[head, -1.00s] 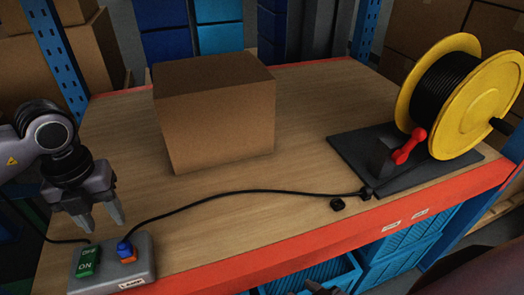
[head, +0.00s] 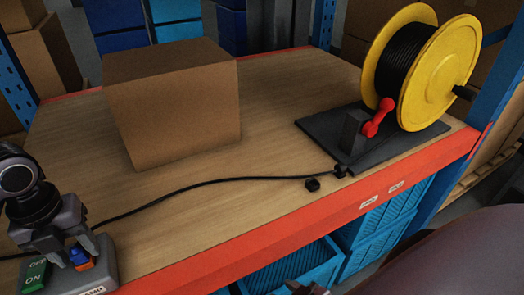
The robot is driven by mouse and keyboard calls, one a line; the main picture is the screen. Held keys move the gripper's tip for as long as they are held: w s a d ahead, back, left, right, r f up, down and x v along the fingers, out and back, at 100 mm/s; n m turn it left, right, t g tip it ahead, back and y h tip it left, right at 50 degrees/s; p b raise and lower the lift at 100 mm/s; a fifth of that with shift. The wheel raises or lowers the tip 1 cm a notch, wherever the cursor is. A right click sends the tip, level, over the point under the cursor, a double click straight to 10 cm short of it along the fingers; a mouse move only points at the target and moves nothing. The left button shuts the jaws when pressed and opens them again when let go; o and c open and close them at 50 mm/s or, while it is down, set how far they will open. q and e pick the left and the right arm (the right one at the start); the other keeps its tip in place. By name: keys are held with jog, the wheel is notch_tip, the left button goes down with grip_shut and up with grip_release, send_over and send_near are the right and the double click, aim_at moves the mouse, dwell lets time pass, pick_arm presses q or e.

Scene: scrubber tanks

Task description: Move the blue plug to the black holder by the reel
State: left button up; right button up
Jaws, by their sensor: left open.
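The blue plug (head: 78,255) sits upright in an orange socket (head: 82,266) on a grey switch box (head: 103,262) at the lower left. My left gripper (head: 76,251) is open and low over the box, with its fingers on either side of the plug. Whether they touch it is unclear. A dark upright block (head: 353,130) stands on the base plate by the yellow reel (head: 440,75). A dark tip at the bottom edge seems to be my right gripper (head: 306,288), mostly cut off.
A black cable (head: 190,187) runs across the table from the box side to a small clip (head: 341,170) by the reel. A cardboard box (head: 175,105) stands behind the cable. The wood between is clear. Blue crates (head: 300,268) sit below the red edge.

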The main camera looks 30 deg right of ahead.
pick_arm(q)
grip_shut()
jog(key=shift+r+p, duration=0.6)
jog(key=shift+r, duration=0.55)
dwell(0.4)
jog(key=shift+r+p, duration=1.05)
jog(key=shift+r, duration=0.9)
